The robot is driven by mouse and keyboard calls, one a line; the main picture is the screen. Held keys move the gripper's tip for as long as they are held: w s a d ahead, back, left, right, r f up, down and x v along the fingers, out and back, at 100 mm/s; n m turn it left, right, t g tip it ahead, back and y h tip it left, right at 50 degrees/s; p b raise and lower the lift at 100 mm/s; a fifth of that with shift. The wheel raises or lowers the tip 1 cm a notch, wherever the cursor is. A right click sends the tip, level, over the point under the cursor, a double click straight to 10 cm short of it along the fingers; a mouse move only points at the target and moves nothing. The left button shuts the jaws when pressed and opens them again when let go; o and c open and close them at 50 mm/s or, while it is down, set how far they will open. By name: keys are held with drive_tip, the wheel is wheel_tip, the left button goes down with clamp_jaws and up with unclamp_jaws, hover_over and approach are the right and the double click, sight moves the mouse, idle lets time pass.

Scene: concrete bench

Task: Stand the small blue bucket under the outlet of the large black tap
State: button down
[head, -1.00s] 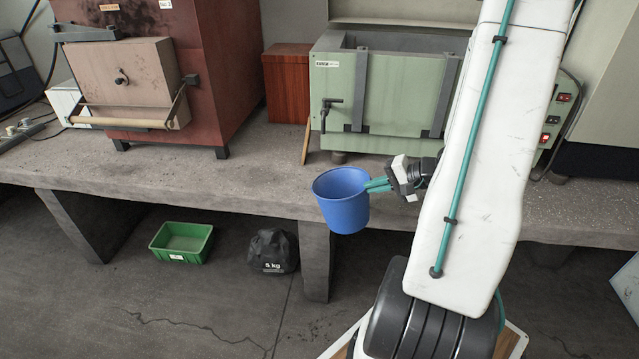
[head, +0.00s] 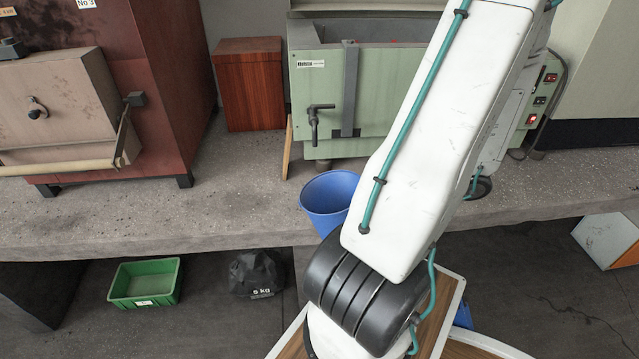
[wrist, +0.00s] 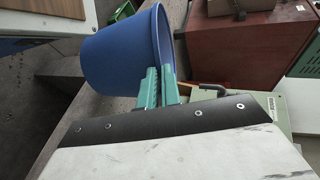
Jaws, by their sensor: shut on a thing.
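The small blue bucket (head: 328,196) is at the front edge of the bench in the head view, partly hidden behind my arm. It looks empty from above. In the wrist view the bucket (wrist: 122,55) is in the teal fingers of my gripper (wrist: 158,85), which are shut on its rim. My gripper is hidden behind my arm in the head view. The large black tap (head: 316,120) is on the front of the pale green tank (head: 375,92), at its left. The bucket is below and in front of the tap, apart from it.
A red-brown furnace (head: 165,75) with a long handle stands at the left of the bench (head: 120,215). A wooden box (head: 250,85) and a thin board (head: 287,150) are left of the tank. A green crate (head: 145,284) and a black 5 kg bag (head: 256,273) lie on the floor.

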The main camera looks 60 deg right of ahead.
drive_tip(key=w+d+f, duration=0.5)
drive_tip(key=w+d, duration=0.4)
drive_tip(key=w, duration=0.2)
drive_tip(key=shift+w, duration=0.2)
drive_tip(key=c, duration=1.6)
unclamp_jaws()
drive_tip(key=shift+d, duration=0.1)
